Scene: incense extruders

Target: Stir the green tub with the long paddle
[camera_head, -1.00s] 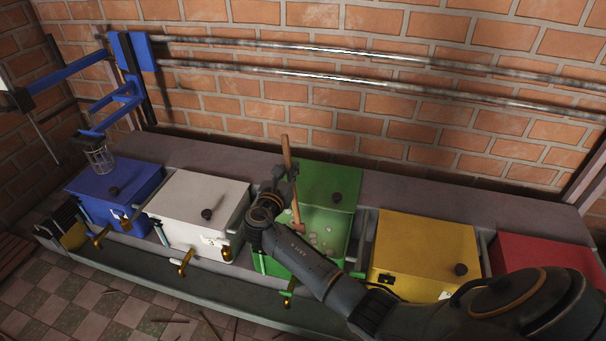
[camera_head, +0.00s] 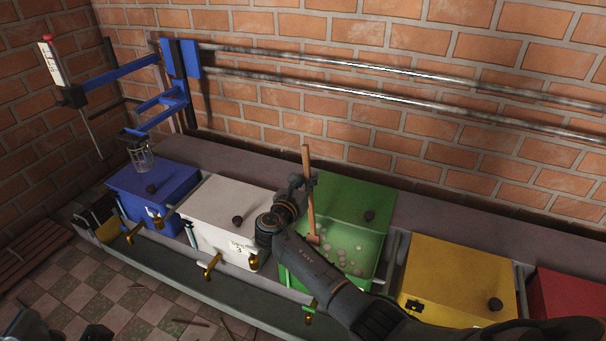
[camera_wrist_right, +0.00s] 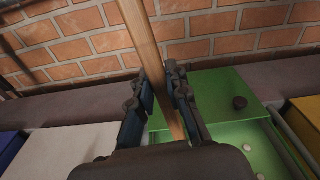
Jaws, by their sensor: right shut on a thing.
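The long wooden paddle (camera_head: 308,177) stands nearly upright, slightly tilted, its lower end inside the green tub (camera_head: 335,278) among pale round lumps. The tub is open, with its green lid (camera_head: 345,200) behind the opening. My right gripper (camera_head: 301,185) is shut on the paddle's shaft above the tub's left side. The right wrist view also shows the shaft (camera_wrist_right: 146,45) between the fingers, with the green lid (camera_wrist_right: 220,92) to the right. Dark parts at the bottom left of the head view may be my left gripper; its jaws cannot be made out.
A white box (camera_head: 225,215) and a blue box (camera_head: 165,185) stand left of the tub; a yellow box (camera_head: 455,275) and a red box (camera_head: 570,295) stand right. Brass taps jut out in front. Metal pipes (camera_head: 400,75) run along the brick wall behind. A blue frame (camera_head: 180,75) stands back left.

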